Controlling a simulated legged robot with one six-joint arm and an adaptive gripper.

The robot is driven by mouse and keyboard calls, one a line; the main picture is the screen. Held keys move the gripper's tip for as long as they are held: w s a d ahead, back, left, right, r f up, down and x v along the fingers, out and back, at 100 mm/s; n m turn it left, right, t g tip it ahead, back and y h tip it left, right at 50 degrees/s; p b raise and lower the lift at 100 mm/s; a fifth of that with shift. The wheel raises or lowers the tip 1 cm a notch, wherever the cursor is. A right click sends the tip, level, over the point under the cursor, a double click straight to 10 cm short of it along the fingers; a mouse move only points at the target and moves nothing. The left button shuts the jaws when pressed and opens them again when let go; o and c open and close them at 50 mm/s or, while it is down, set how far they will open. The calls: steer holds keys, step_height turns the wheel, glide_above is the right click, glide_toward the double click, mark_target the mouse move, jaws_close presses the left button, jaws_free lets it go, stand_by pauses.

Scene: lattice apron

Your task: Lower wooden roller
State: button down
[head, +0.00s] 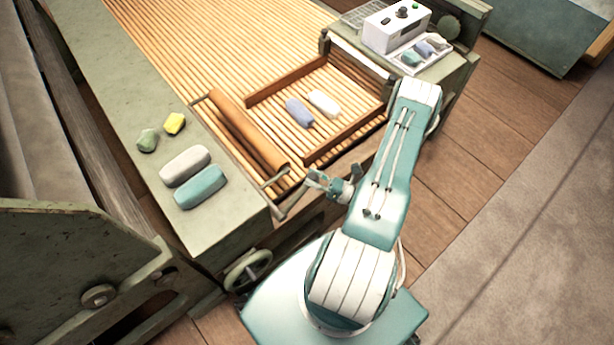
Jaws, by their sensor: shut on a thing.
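The wooden roller (247,132) is a long brown cylinder lying across the slatted apron, between the green side frame and a wooden-edged area. A thin metal bracket shows at each of its ends. A grey metal lever (289,203) rises from beside the roller's near end. My gripper (315,182) is at the upper end of this lever, just right of the roller's near end, and is shut on it. The fingers are small in the picture and hide the lever's tip. I cannot tell whether the roller touches the slats.
A blue-grey piece (299,113) and a white piece (324,103) lie on the slats inside the wooden frame (346,133). Grey (185,166) and teal (201,187) blocks, with green and yellow lumps, rest on the left side frame. A white control box (396,26) stands at the back right.

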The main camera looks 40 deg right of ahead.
steer(key=f+m, duration=0.1)
steer(key=d+f+m+t, duration=0.1)
steer(key=d+f+m+t+h, duration=0.1)
steer(key=shift+f+m, duration=0.25)
steer(key=shift+m, duration=0.05)
steer(key=shift+d+f+m+t+h, duration=0.1)
steer(key=shift+f+m+t+h, duration=0.25)
steer(key=shift+f+m, duration=0.4)
steer(key=shift+s, duration=0.1)
steer(key=shift+c, duration=0.6)
jaws_free()
steer(key=shift+d, duration=0.15)
steer(key=v, duration=1.2)
steer(key=shift+f, duration=0.1)
